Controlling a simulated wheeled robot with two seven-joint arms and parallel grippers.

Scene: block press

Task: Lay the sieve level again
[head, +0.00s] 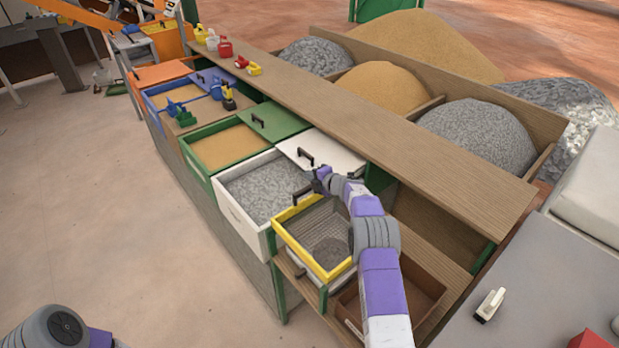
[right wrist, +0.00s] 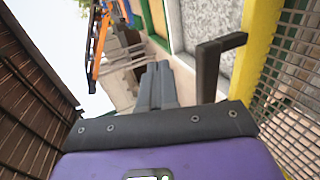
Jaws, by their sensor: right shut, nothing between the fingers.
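The sieve has a yellow frame (head: 297,250) and a grey wire mesh; it sits at the lower middle of the head view, over a pale box. A patch of grey gravel (head: 329,249) shows in its lower part. How far it tilts is hard to tell. A black handle (head: 301,193) stands at its far end and also shows in the right wrist view (right wrist: 210,68). My right gripper (head: 322,178) is shut and empty, just beyond and beside the handle. In the wrist view its fingers (right wrist: 157,85) are together, left of the handle, apart from it. My left gripper is out of view.
A white bin of gravel (head: 226,203) stands left of the sieve, with a white lid (head: 322,153) behind it. A brown drawer (head: 424,283) lies to the right. A long wooden shelf (head: 385,133) runs behind. The floor at left is clear.

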